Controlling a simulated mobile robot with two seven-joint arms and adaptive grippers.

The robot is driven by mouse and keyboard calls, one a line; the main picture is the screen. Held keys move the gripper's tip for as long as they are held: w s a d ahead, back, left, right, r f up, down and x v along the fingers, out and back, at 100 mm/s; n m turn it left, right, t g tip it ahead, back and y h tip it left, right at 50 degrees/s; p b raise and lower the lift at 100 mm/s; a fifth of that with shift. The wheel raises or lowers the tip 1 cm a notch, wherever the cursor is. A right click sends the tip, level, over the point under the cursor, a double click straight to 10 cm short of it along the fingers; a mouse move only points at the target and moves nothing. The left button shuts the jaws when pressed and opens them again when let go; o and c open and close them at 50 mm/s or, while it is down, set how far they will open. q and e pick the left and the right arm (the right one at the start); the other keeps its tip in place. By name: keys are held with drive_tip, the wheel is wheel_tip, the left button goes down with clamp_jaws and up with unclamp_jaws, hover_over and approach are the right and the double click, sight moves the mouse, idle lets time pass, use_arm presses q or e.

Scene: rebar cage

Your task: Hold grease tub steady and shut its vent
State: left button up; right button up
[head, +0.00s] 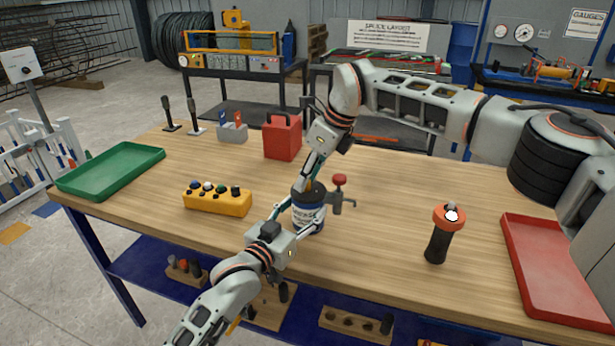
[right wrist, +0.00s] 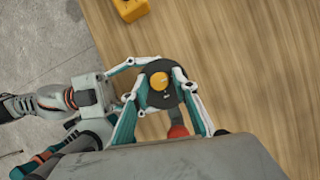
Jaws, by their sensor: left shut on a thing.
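The grease tub (head: 309,219) stands upright on the workbench, white and blue with a dark lid. An orange knob (right wrist: 159,81), which looks like the vent, sits on the dark lid (right wrist: 154,100) in the right wrist view. My left gripper (head: 300,222) is shut on the tub from the near left, a finger along each side. My right gripper (head: 311,185) reaches down from above. In the right wrist view its fingers (right wrist: 161,84) are apart on either side of the knob; whether they touch it is unclear. In the head view they partly hide the lid.
A red-handled valve (head: 340,181) stands right beside the tub. A yellow button box (head: 217,202) is to the left and a red can (head: 282,137) behind. A black-and-orange handheld tool (head: 440,238) and red tray (head: 552,270) are right; a green tray (head: 110,172) is far left.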

idle(0.3)
drive_tip(key=v, duration=1.2)
use_arm(q)
drive_tip(key=o, duration=1.8)
